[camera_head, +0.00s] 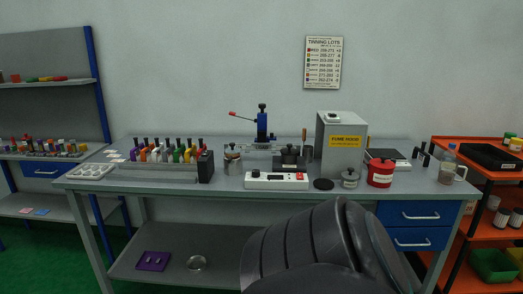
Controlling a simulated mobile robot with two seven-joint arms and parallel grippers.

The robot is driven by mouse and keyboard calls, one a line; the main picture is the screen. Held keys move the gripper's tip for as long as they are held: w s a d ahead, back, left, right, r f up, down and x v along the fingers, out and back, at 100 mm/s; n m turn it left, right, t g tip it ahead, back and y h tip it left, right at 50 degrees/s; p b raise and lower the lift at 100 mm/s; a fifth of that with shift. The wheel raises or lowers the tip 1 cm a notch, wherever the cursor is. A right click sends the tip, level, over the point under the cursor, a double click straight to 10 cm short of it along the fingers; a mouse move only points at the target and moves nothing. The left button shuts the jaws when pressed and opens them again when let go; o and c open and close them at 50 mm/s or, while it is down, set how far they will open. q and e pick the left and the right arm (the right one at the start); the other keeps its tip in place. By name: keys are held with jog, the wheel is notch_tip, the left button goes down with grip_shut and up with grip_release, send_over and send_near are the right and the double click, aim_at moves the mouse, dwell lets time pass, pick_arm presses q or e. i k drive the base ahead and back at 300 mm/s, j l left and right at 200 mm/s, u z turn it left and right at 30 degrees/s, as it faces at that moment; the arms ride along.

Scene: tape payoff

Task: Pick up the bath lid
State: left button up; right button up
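A flat black round disc (323,184) lies on the grey workbench (240,188), just right of a white control box (276,180). It may be the bath lid, but I cannot tell for sure. A small grey lidded pot (350,179) and a red lidded pot (380,175) stand to its right. A dark pot-like piece (289,158) stands behind the control box; its top is too small to make out. A dark arm link of mine fills the lower middle. Neither of my grippers is in view.
A grey fume hood box (340,141) stands behind the disc. A rack of coloured-handled tools (160,165) and a blue-post stand (262,125) are further left. An orange shelf cart (475,150) stands right.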

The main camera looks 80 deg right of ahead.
aim_at(231, 149)
jog(key=z, duration=2.3)
jog(key=i+l+u, duration=0.2)
jog(key=i, duration=0.1)
